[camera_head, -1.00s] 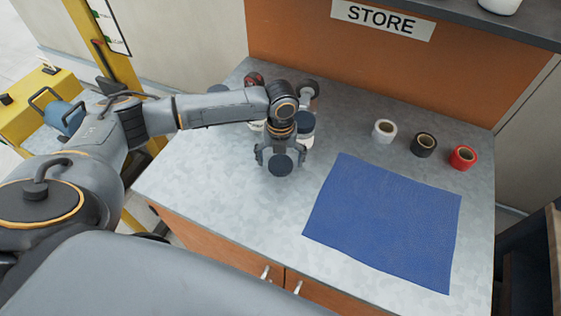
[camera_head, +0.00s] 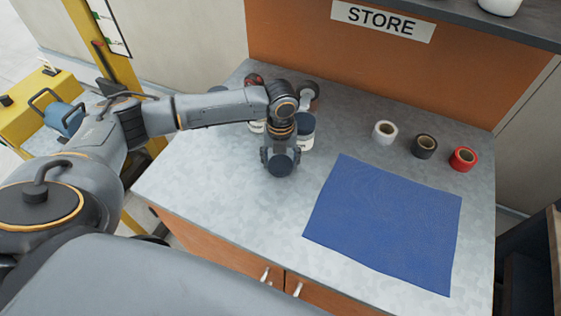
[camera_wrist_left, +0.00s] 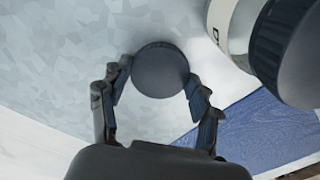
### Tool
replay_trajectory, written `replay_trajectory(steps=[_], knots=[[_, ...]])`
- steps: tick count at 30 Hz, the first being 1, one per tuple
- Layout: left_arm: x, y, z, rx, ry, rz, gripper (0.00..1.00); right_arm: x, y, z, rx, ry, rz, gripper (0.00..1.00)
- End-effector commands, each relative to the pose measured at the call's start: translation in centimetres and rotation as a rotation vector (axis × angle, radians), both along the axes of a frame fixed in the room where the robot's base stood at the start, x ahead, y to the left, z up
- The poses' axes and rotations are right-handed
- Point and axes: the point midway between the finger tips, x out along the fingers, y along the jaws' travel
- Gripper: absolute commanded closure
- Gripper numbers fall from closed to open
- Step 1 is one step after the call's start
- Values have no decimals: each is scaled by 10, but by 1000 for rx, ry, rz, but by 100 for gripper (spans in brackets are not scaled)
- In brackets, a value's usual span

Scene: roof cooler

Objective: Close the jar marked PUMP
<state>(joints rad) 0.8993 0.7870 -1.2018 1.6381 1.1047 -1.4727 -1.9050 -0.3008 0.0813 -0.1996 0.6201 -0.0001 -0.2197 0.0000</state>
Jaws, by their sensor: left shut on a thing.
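My left gripper (camera_head: 281,158) points down over the counter and is shut on a dark round lid (camera_head: 281,167). In the left wrist view the lid (camera_wrist_left: 160,68) sits between the two fingers. Another white jar (camera_head: 257,127) is mostly hidden behind my arm. I cannot read PUMP on any jar. My right gripper is not in view.
A blue mat (camera_head: 385,225) lies right of the gripper. White (camera_head: 384,131), black (camera_head: 424,146) and red (camera_head: 463,158) tape rolls stand behind it. More items, including a dark red one (camera_head: 253,80), are partly hidden behind my arm. The counter's front left is clear.

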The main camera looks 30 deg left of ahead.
Motion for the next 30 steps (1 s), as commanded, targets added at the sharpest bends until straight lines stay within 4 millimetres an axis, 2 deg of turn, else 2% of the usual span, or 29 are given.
replay_trajectory(steps=[6, 16, 24, 30], knots=[[1, 0, 25, -2, -5, -2, 47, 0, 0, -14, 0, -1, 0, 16], [-46, -30, 89, -2, -5, -7, 47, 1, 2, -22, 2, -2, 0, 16], [-92, -59, 111, -2, -2, -6, 47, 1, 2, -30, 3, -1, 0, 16], [-111, -71, 122, -1, -2, -3, 47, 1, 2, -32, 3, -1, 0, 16]])
